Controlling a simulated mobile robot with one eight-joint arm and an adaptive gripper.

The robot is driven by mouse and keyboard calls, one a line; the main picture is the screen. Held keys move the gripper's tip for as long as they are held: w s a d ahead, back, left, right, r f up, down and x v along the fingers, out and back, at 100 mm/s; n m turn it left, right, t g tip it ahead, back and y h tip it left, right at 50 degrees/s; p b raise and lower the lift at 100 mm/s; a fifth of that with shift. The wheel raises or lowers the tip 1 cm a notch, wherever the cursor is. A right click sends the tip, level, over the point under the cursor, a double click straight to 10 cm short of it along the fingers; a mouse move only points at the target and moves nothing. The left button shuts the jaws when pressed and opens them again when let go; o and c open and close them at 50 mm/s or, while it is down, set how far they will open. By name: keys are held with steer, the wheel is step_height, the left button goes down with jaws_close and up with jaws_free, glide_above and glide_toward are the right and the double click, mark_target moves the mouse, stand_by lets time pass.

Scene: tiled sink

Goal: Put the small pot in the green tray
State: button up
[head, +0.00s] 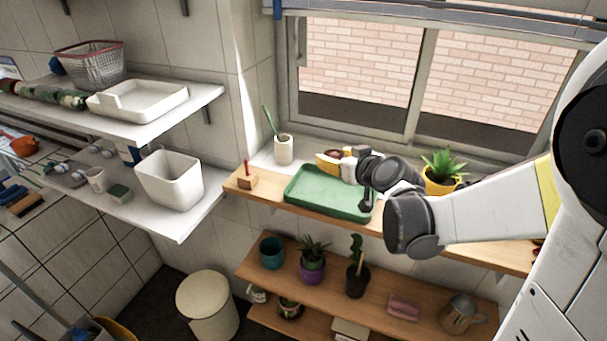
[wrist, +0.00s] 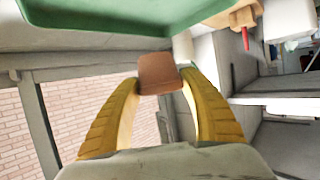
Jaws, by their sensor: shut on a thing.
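The small pot (wrist: 158,72) is reddish brown and sits between the yellow fingertips of my gripper (wrist: 160,82) in the wrist view. My gripper is shut on it. In the head view my gripper (head: 332,160) points left at the back edge of the green tray (head: 300,203), on the window side, with the pot small and hard to make out. The tray is on the wooden shelf below the window and looks empty where visible; my arm hides its right part. The tray's edge also shows at the top of the wrist view (wrist: 110,30), apart from the pot.
A wooden block with a red peg (head: 247,181) stands left of the tray, and a white cup with a green stem (head: 284,150) behind it. A plant in a yellow pot (head: 443,180) stands right. The window (head: 370,70) is close behind.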

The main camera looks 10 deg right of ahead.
steer(key=b, duration=0.2)
glide_above(309, 187)
step_height(309, 187, down, 4)
steer(key=shift+f, duration=0.1)
steer(key=shift+s+f+b, duration=0.1)
steer(key=shift+f+b, duration=0.4)
steer(key=shift+f, duration=1.45)
steer(key=shift+f, duration=0.2)
steer(key=o, duration=1.2)
steer(key=shift+c, duration=0.2)
steer(key=shift+r, duration=0.1)
